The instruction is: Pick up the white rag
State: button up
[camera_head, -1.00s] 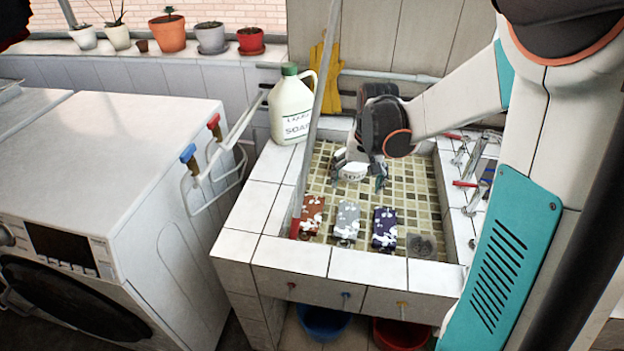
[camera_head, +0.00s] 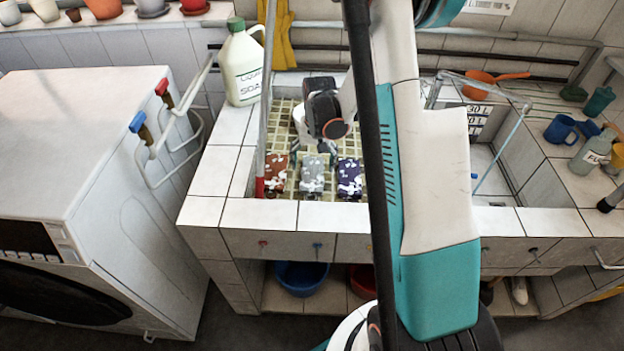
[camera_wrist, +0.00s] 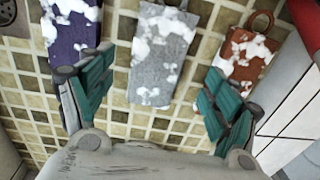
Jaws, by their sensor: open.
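The white rag, pale grey with white foam patches (camera_head: 312,180), lies on the tiled sink floor between two other rags. In the wrist view the white rag (camera_wrist: 160,60) sits centred ahead, its near end between my fingers' tips. My gripper (camera_wrist: 157,72) is open and empty, with one teal-padded finger to each side of the rag. I cannot tell how high the fingers are above it. In the head view my gripper (camera_head: 314,149) is over the sink just behind the rag, and its fingers are partly hidden.
A brown foamy rag (camera_head: 275,174) lies to the left and a purple one (camera_head: 349,178) to the right in the head view. The white-tiled sink rim (camera_head: 258,214) runs in front. A soap jug (camera_head: 243,62) stands on the back left corner.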

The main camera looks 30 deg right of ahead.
aim_at(312, 174)
jog(key=shift+w+d+f+b, duration=0.15)
jog(key=shift+f+b, duration=0.5)
jog(key=shift+f, duration=0.8)
jog(key=shift+w+a+f+b, duration=0.1)
jog(key=shift+f+b, duration=0.5)
jog(key=shift+f, duration=0.8)
jog(key=c, duration=1.1)
